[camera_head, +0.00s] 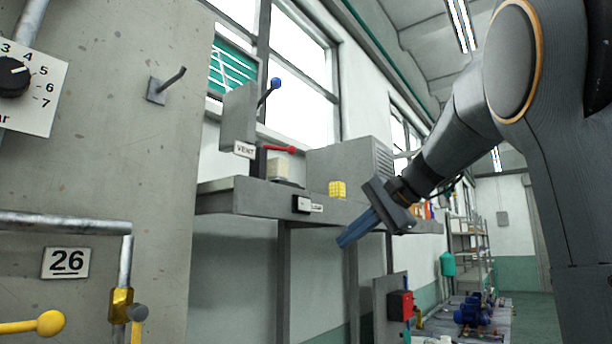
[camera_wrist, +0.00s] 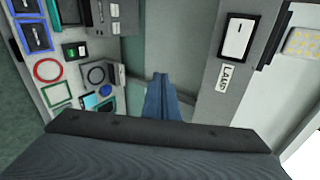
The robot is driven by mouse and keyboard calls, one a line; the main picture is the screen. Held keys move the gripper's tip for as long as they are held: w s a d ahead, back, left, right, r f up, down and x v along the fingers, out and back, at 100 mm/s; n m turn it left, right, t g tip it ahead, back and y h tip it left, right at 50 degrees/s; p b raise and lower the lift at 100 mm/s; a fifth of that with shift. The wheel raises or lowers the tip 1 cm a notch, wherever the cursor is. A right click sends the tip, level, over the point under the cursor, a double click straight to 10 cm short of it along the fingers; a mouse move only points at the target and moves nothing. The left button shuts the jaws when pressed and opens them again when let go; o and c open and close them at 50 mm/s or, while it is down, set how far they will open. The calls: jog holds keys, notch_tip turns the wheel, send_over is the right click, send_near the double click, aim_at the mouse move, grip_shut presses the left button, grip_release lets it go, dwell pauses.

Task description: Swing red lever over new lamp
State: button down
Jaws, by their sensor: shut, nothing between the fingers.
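The red lever (camera_head: 280,149) stands on the grey bench in the head view, its arm running right from a dark post beside the VENT sign (camera_head: 243,150). It does not show in the wrist view. A switch plate (camera_head: 302,204) with a small label (camera_head: 317,208) is on the bench's front edge; the wrist view shows its white rocker (camera_wrist: 238,38) and the label, reading LAMP (camera_wrist: 225,78). I cannot make out a lamp itself. My gripper (camera_head: 346,239) is right of and below the lever, in front of the bench edge, apart from both. Its blue fingers (camera_wrist: 158,92) are shut and empty.
A blue-knobbed lever (camera_head: 275,85) is above the VENT sign. A large grey panel (camera_head: 100,170) fills the left. The wrist view shows a panel of controls (camera_wrist: 75,50) at left.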

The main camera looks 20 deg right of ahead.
jog(key=s+a+r+n+t+y, duration=0.1)
jog(key=s+r, duration=0.2)
jog(key=r, duration=0.5)
jog(key=s+r+t+y+b, duration=0.1)
jog(key=s+r+y, duration=0.15)
jog(key=r, duration=0.65)
jog(key=s+a+r+n+t, duration=0.1)
jog(key=s+r, duration=0.3)
jog(key=r, duration=0.4)
jog(key=p, duration=0.4)
send_near(277, 148)
jog(key=w, duration=0.3)
jog(key=w+f, duration=0.1)
jog(key=w, duration=0.1)
jog(key=shift+d, duration=0.4)
jog(key=shift+w+r+y, duration=0.1)
jog(key=shift+y, duration=0.15)
